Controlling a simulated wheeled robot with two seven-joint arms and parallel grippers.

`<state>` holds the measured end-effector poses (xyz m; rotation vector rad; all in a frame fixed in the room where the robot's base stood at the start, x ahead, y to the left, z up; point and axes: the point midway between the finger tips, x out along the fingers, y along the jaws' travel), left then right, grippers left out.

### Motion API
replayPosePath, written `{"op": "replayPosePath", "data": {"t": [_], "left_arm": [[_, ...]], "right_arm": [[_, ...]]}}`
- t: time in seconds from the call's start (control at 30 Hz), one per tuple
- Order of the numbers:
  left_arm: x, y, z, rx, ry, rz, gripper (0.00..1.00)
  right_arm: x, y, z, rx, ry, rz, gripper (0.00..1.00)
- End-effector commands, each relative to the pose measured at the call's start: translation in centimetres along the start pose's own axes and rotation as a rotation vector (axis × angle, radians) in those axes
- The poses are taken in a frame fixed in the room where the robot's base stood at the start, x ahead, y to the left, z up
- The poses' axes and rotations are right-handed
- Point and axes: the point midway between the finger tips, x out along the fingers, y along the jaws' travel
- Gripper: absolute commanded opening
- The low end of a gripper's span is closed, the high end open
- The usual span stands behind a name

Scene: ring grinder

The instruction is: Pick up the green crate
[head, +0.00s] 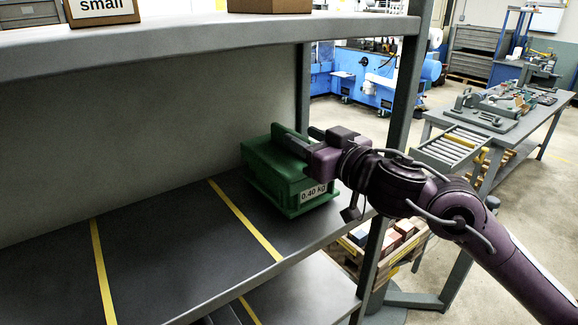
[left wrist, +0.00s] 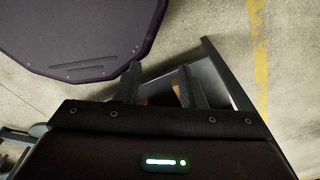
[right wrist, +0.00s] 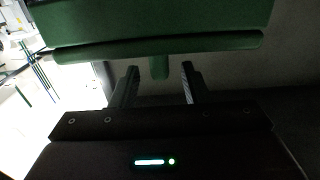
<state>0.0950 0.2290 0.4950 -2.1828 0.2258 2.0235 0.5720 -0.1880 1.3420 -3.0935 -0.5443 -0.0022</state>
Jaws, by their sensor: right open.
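The green crate (head: 275,182) stands on the dark shelf at its right end, with a white "0.40 kg" label (head: 313,193) on its front. My right gripper (head: 296,142) is at the upper right of the crate, close to its top handle. In the right wrist view the crate (right wrist: 160,22) fills the top, and a green bar juts down between the fingertips of my right gripper (right wrist: 157,75). The fingers are apart, and I see no contact. My left gripper (left wrist: 160,80) is not in the head view; in the left wrist view its fingers are apart with nothing between them, above the floor.
The shelf (head: 160,257) has yellow dividing lines and is bare left of the crate. A shelf post (head: 392,110) stands right by my right arm. An upper shelf (head: 200,45) overhangs, bearing a box labelled "small" (head: 100,10). A workbench (head: 470,125) stands at right.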

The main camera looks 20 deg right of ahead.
Motion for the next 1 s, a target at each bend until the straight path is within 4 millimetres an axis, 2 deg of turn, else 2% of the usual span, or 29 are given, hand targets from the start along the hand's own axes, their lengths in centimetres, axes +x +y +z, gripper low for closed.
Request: {"op": "replayPosePath", "data": {"t": [0.2,0.3,0.57,0.87,1.0], "left_arm": [[-1.5,0.0,-0.9,0.000,0.012,0.000,0.36],[-1.7,-0.1,-1.6,-0.001,0.021,-0.001,0.36],[-1.6,-0.3,-1.9,-0.004,0.026,-0.004,0.36],[-1.6,-0.4,-1.4,-0.004,0.018,-0.005,0.36],[-1.6,-0.5,-1.3,-0.004,0.017,-0.006,0.36]], "right_arm": [[3.2,0.0,0.0,0.003,0.002,0.001,0.42],[4.0,-0.1,0.2,0.001,0.000,0.000,0.42],[4.2,-0.1,0.4,-0.001,0.000,0.000,0.42],[4.2,-0.1,0.4,-0.001,0.000,0.000,0.03],[4.2,-0.1,0.4,-0.001,-0.001,0.000,0.00]]}}
